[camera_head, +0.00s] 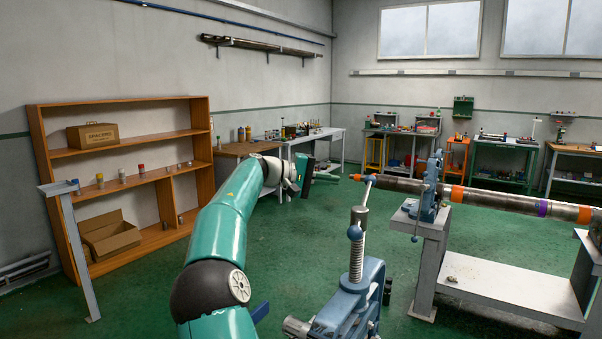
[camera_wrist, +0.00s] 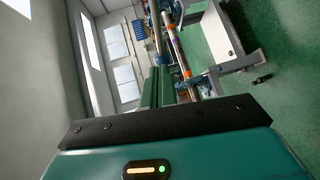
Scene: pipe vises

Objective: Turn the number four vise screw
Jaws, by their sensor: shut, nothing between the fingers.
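A blue vise (camera_head: 348,303) stands in the foreground of the head view, with an upright threaded screw (camera_head: 357,258) and a handle (camera_head: 367,191) on top. A second blue vise (camera_head: 429,196) sits on a grey stand farther right, by a long banded pipe (camera_head: 480,199). I can read no numbers, so I cannot tell which is number four. My gripper (camera_head: 332,178) is shut and empty, left of the foreground screw handle in the picture.
A grey post stand (camera_head: 70,240) is at left before a wooden shelf (camera_head: 120,181) with boxes and cans. Workbenches line the far wall. A white low platform (camera_head: 515,288) lies under the pipe. Green floor between shelf and vises is open.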

